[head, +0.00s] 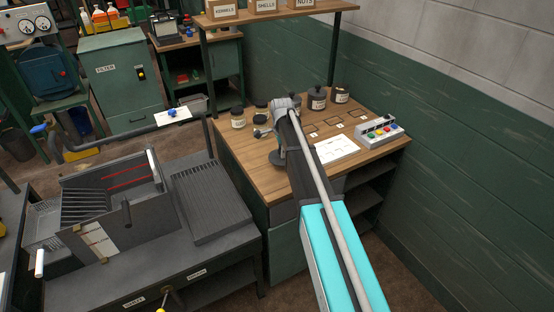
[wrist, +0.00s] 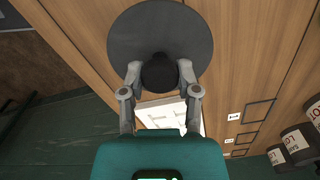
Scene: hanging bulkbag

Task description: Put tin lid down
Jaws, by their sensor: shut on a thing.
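The tin lid (wrist: 125,40) is a dark grey round disc with a black knob (wrist: 159,74) in its middle. In the wrist view my gripper (wrist: 159,80) has its two fingers shut on the knob from both sides. In the head view the lid (head: 276,158) is over the wooden bench (head: 245,165), near its front left part, partly hidden by my arm. My gripper (head: 285,140) is mostly hidden there by my own arm. I cannot tell whether the lid touches the bench top or hovers just above it.
Labelled dark jars (head: 317,98) and (head: 342,93) stand at the back; another jar (head: 238,118) stands at the left. A white sheet (head: 336,150), outlined squares (head: 310,128) and a button box (head: 379,132) are to the right. A shelf (head: 270,16) overhangs the back.

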